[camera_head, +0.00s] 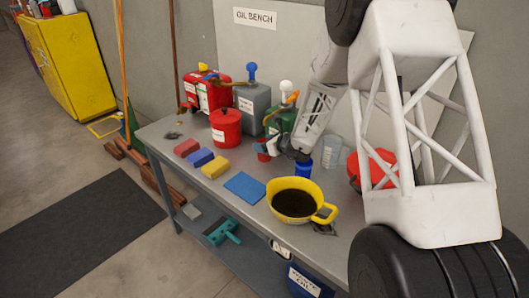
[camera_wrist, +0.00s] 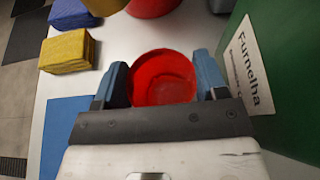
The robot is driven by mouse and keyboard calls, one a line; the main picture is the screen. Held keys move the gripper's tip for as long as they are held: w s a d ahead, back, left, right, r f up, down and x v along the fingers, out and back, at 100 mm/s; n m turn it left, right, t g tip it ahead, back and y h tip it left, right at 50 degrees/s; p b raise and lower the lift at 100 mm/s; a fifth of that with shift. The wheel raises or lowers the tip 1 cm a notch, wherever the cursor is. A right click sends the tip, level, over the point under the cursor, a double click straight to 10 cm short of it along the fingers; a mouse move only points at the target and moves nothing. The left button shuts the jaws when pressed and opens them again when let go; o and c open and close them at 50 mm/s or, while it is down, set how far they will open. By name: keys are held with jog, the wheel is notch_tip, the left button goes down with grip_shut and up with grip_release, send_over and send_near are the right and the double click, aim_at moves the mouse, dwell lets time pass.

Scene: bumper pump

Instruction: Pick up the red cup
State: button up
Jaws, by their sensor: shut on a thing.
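The red cup (camera_wrist: 161,79) is between the two blue fingertips of my gripper (camera_wrist: 164,84) in the wrist view. The wrist view looks down into its open round mouth, and it looks empty. In the head view the red cup (camera_head: 264,150) shows as a small red patch at the gripper (camera_head: 270,147), partly hidden by the fingers. My gripper is shut on the cup. I cannot tell whether the cup's base touches the bench.
The green can (camera_head: 283,120) stands close behind the cup. A red lidded tub (camera_head: 226,127), coloured blocks (camera_head: 200,158), a blue cloth (camera_head: 245,187), a blue-capped bottle (camera_head: 303,166) and a yellow jug of dark liquid (camera_head: 293,203) share the grey bench (camera_head: 226,207).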

jog(key=shift+r, duration=0.4)
jog(key=s+a+r, duration=0.2)
jog(key=s+a, duration=1)
jog(key=shift+s+a+r, duration=0.3)
jog(key=shift+r, duration=0.05)
dwell(1.5)
jog(key=shift+s+r, duration=0.1)
dwell(0.8)
jog(key=s+d+r, duration=0.3)
jog(key=d+r, duration=0.2)
jog(key=r, duration=0.2)
jog(key=shift+s, duration=0.25)
notch_tip(320, 180, down, 6)
dwell(0.7)
